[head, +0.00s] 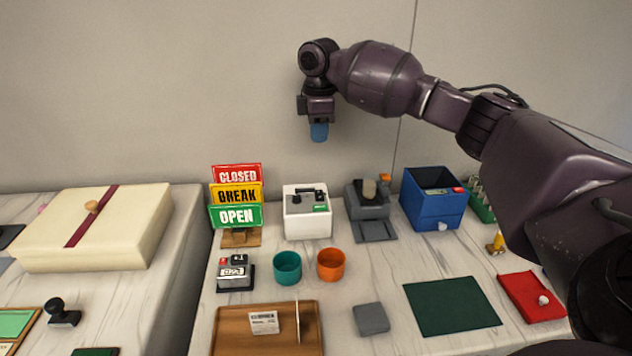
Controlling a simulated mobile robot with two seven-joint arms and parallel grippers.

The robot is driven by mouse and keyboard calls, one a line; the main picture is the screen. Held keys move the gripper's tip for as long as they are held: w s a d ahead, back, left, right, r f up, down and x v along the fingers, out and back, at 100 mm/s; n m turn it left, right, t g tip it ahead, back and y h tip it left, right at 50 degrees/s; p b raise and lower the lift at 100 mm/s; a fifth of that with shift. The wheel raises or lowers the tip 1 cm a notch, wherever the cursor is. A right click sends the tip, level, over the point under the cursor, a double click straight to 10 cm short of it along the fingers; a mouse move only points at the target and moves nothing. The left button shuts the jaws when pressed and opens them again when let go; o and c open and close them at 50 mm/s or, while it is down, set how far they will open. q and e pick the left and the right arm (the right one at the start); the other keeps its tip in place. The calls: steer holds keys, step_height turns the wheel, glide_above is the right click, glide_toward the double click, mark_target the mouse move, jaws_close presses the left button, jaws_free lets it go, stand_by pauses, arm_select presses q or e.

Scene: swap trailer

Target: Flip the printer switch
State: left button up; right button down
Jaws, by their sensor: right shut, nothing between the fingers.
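My right gripper (319,131), with blue fingertips, points down in front of the wall, high above the table. It is shut and empty, and apart from everything below it. A dark grey machine (367,212) that looks like a small printer stands at the back of the table, right of and below the gripper. It has a beige roll on top, a flat plate in front and a small orange part (385,177) at its rear right; I cannot tell if that is its switch. My left gripper is not in view.
A white box (307,221) with a black handle stands left of the printer, a blue bin (432,205) right of it. Stacked signs (236,196) stand further left. Teal (287,267) and orange (330,264) cups stand in front. A green mat (451,306) lies flat.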

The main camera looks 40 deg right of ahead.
mark_target(318, 191)
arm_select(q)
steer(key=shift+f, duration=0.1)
arm_select(e)
steer(key=shift+f, duration=0.15)
step_height(318, 191, down, 13)
steer(key=b, duration=0.3)
steer(key=shift+f, duration=0.45)
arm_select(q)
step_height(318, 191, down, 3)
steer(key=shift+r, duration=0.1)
